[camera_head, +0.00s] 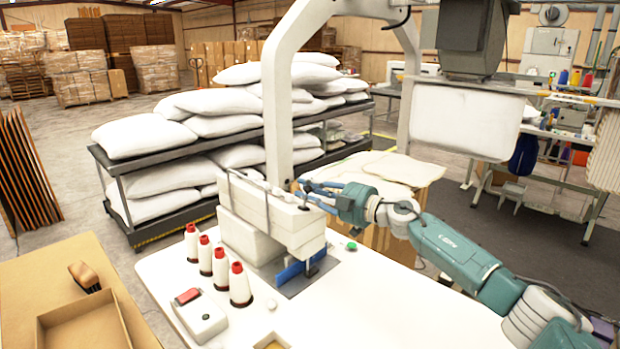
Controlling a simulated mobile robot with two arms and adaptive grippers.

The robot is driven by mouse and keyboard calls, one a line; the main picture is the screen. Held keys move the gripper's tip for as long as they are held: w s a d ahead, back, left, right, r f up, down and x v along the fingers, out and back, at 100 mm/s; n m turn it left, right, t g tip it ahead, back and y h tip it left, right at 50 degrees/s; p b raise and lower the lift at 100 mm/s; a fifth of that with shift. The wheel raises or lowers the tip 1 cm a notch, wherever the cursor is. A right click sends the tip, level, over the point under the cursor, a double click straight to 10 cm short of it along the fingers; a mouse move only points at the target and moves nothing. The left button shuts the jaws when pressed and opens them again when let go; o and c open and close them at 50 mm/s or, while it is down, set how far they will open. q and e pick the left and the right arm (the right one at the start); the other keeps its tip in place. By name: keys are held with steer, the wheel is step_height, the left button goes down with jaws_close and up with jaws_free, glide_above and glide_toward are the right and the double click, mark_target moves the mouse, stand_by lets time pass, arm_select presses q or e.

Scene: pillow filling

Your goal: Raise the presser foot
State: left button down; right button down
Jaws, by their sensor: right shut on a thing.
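The white sewing machine (262,212) stands on the white table, with its head above a steel plate (300,283). The presser foot (312,267) is small and low under the head; I cannot tell whether it is raised or touching the plate. A blue piece (289,273) stands beside it. My right gripper (308,193) reaches in from the right at the upper right side of the head. Its blue fingers are shut on a small part there, seemingly the presser foot lever, which the fingers mostly hide. My left gripper is not in view.
Several white thread cones with red tops (221,268) and a control box with a red switch (198,314) stand on the white table (390,312). A cardboard box (85,325) is at the lower left. Shelves of white pillows (150,138) stand behind. The table's right part is clear.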

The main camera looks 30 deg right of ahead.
steer(key=n+p, duration=0.1)
steer(key=p, duration=0.1)
steer(key=a+r+n+p, duration=0.1)
steer(key=n, duration=0.1)
steer(key=shift+s+a+p, duration=0.15)
steer(key=shift+s+p, duration=0.05)
steer(key=shift+p, duration=0.15)
steer(key=shift+s+a+f+n+h+p, duration=0.1)
steer(key=shift+a+n+h+p, duration=0.15)
steer(key=shift+n+p, duration=0.4)
steer(key=shift+s+a+f+n+h+p, duration=0.15)
steer(key=shift+a+n+p, duration=0.1)
steer(key=shift+n+p, duration=0.35)
steer(key=c, duration=1.6)
jaws_free()
steer(key=shift+f, duration=0.1)
steer(key=shift+v, duration=6)
